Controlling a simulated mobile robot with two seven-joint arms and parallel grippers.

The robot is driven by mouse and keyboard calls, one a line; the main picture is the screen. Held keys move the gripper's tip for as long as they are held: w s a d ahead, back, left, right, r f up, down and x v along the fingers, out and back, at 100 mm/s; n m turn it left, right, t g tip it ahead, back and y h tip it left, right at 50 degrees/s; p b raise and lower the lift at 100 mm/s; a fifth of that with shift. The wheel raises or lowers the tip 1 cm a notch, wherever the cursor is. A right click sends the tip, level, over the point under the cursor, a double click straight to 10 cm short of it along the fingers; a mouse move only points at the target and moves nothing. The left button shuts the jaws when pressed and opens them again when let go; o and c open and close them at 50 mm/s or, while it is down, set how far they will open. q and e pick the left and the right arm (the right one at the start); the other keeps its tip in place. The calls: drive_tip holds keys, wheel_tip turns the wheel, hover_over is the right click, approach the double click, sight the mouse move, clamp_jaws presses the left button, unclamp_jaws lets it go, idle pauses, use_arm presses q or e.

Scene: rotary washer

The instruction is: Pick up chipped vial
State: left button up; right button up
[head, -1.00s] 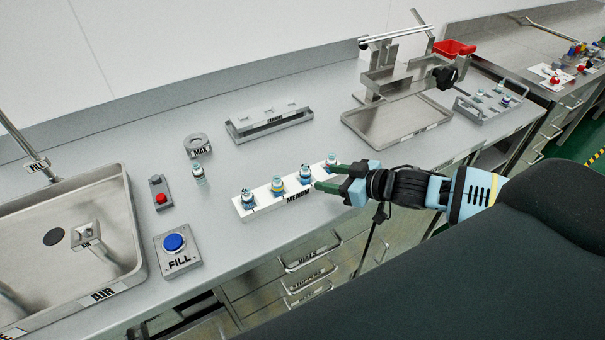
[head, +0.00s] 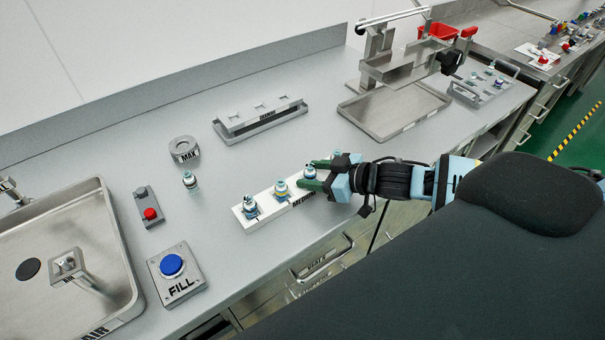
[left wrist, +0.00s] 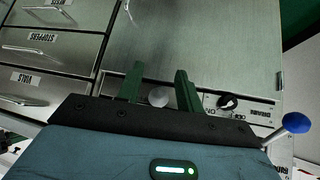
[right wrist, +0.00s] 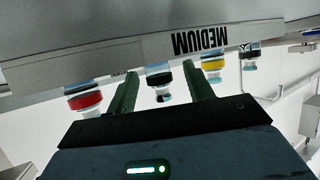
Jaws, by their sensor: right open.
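The white rack labelled MEDIUM (head: 268,207) holds a row of small vials. In the head view I see a left vial (head: 250,205), a yellow-banded vial (head: 281,188) and a third vial (head: 309,172). My right gripper (head: 312,178) is open, its fingers either side of the third vial. The right wrist view shows this dark-banded vial (right wrist: 159,80) between the spread fingers, with a red-banded vial (right wrist: 84,98) to the left. A lone vial (head: 190,180) stands on the counter. I cannot tell which vial is chipped. My left gripper (left wrist: 160,85) is open, facing the drawers.
The FILL button box (head: 177,275), red-button box (head: 149,208) and sink (head: 60,270) are at left. Behind are the MAX holder (head: 184,152) and a metal rack (head: 262,120). A metal stand in a tray (head: 395,115) is at right.

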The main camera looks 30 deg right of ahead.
drive_tip(key=shift+s+d+r, duration=0.1)
drive_tip(key=shift+c, duration=1.3)
drive_tip(key=c, duration=0.8)
